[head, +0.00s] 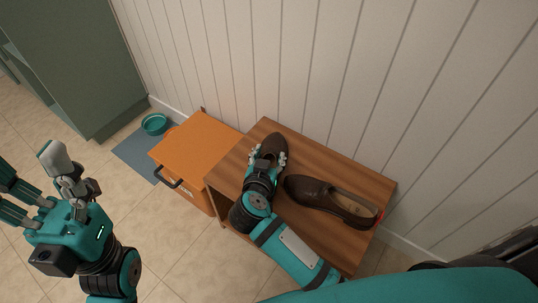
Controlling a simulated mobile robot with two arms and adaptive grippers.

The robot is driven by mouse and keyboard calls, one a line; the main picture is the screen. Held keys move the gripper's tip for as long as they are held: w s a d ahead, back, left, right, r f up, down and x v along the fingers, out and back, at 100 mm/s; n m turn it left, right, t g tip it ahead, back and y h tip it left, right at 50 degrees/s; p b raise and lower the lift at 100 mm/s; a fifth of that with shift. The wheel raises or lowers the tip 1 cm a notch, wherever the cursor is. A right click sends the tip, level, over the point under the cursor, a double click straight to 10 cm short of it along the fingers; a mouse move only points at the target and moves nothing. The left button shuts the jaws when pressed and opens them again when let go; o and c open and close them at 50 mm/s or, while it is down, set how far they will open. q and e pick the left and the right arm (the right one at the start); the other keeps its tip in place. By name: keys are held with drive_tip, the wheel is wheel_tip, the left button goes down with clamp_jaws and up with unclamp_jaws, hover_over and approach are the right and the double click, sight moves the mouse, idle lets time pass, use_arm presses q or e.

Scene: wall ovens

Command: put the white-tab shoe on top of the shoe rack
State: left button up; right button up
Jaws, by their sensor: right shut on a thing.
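The wooden shoe rack (318,160) stands against the panelled wall. My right gripper (266,160) is shut on a dark brown shoe (273,145) over the left part of the rack top. Only the shoe's front shows; its heel and any tab are hidden by my gripper. I cannot tell whether it rests on the wood or is held just above it. A second brown shoe (318,193) lies on the rack top to the right, with a red tab at its heel. My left gripper (38,180) is open and empty over the floor at the left.
An orange cabinet (200,143) with a dark handle stands left of the rack. A green cabinet (75,55) is at the upper left. Tiled floor is clear between my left gripper and the rack.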

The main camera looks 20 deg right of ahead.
drive_tip(key=o, duration=1.4)
drive_tip(key=shift+f, duration=0.1)
